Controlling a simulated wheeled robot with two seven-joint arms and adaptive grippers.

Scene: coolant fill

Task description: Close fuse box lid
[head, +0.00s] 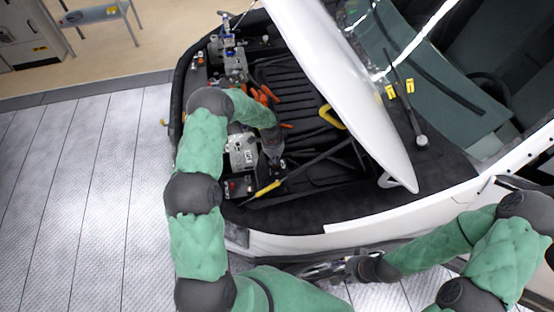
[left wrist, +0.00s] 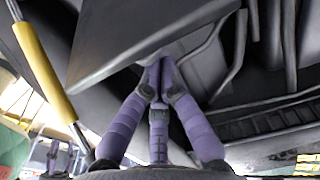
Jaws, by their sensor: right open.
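My left gripper (head: 282,170) reaches down into the car's open engine bay, largely hidden by my own wrist in the head view. In the left wrist view its purple fingers (left wrist: 160,68) come together at the tips, with nothing visible between them. The tips are just under or against a dark grey panel (left wrist: 120,40); I cannot tell whether they touch it, or whether it is the fuse box lid. I cannot clearly pick out the lid in the head view. My right gripper (head: 325,269) is open, low beside the car's white side.
The raised white hood (head: 345,95) stands right of my left arm. A yellow-handled rod (head: 268,188) lies near my left gripper, and a yellow cylinder (left wrist: 45,70) shows in the left wrist view. Orange connectors (head: 262,95) and metal blocks (head: 240,150) crowd the bay. The floor at left is clear.

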